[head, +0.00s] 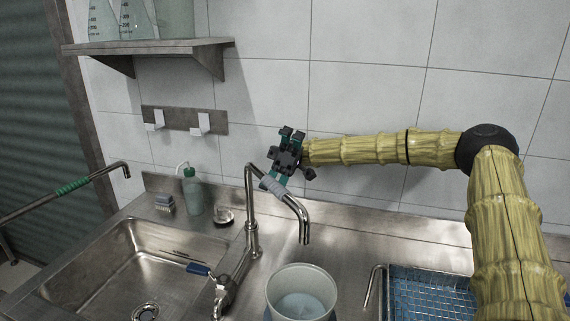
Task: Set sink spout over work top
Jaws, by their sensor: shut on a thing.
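The chrome sink spout (291,204) rises from a riser behind the sink's right edge and bends toward the right front. Its outlet hangs above a grey bucket, over the steel work top (350,245) to the right of the basin. My gripper (272,181), black with teal fingers, comes from the right and is shut on the spout at or beside this sleeve. The exact finger contact is partly hidden. The sink basin (95,280) is at the left with no spout over it.
The bucket (302,291) holds liquid and stands below the outlet. A blue-lined wire basket (432,295) is at the right. A blue-handled tap (223,288) is in front.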

